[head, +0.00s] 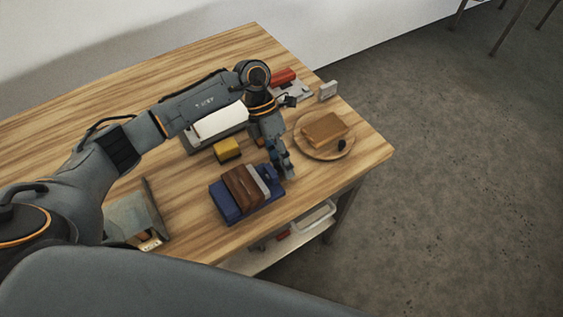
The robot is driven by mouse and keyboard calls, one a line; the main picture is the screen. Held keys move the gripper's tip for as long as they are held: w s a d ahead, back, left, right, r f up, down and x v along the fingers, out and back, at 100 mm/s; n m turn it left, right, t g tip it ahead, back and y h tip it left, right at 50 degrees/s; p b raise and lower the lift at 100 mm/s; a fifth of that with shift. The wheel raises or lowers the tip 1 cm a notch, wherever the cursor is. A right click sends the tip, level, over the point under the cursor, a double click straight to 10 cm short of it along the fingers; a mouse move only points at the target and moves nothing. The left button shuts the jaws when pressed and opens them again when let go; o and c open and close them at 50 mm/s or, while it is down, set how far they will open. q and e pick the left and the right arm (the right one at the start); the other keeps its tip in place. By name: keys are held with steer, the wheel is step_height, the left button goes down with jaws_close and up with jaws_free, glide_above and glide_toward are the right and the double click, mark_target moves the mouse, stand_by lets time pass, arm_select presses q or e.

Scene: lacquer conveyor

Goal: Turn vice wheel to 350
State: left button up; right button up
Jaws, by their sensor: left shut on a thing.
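A blue vice (227,207) stands near the front edge of the wooden table, with a dark brown block and a grey strip on top, between its jaws. My left gripper (284,171) reaches down at the right end of the vice. It is shut on the vice wheel there. The fingers cover the wheel, so its shape and any angle marking cannot be read. My right gripper is not in view.
A round wooden board (324,153) with a brown block (323,129) and a small dark piece lies right of the gripper. A yellow block (227,149), a white-topped tray (218,122) and a red item (283,76) lie behind. A grey-green holder (133,215) stands at left.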

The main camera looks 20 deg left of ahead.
arm_select(q)
steer(key=o, duration=1.2)
steer(key=shift+c, duration=0.2)
steer(key=v, duration=1.2)
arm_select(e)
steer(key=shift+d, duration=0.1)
